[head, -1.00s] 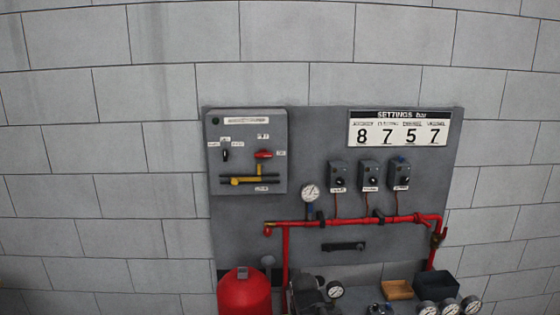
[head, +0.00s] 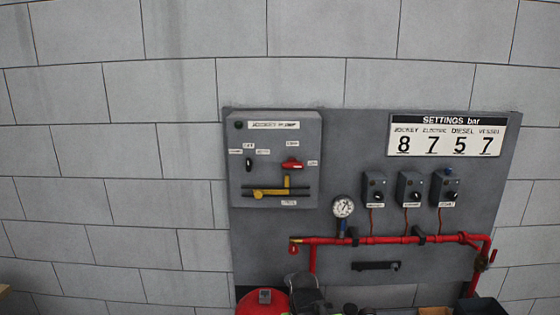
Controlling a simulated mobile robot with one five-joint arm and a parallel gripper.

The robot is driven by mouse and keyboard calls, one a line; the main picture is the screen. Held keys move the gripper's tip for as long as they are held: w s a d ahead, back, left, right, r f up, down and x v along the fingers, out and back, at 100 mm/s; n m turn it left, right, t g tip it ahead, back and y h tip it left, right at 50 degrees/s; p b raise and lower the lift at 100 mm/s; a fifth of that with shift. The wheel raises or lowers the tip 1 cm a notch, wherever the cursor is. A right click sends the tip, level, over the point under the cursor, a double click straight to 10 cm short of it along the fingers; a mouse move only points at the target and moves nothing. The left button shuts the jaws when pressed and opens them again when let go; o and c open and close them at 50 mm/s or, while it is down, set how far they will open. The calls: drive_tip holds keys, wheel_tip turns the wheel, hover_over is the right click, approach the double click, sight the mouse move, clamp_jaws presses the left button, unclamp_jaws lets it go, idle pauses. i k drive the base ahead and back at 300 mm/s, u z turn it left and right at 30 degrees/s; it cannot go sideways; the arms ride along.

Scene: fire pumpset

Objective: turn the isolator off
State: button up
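The isolator's red handle (head: 291,164) is on the right part of a grey control box (head: 275,130) at the upper left of the backboard. The handle lies roughly level. One small label (head: 292,143) is above it and another (head: 312,163) is to its right; their text is too small to read surely. A yellow bar (head: 270,191) with an upright arm sits on a dark rail below the handle. A small black selector (head: 249,165) is to the left. My gripper is not in view.
A settings sign (head: 447,136) reads 8 7 5 7. Several grey switch boxes, a gauge (head: 343,207) and a red pipe (head: 390,240) are right of and below the box. A red tank (head: 265,306) and equipment stand at the bottom. The wall at left is clear.

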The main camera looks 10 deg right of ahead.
sight(292, 163)
drive_tip(key=z, duration=2.1)
drive_tip(key=i, duration=0.1)
drive_tip(key=u, duration=0.4)
drive_tip(key=k, duration=0.8)
drive_tip(key=u, duration=2.75)
drive_tip(key=i, duration=0.45)
drive_tip(key=k, duration=0.4)
drive_tip(key=z, duration=0.05)
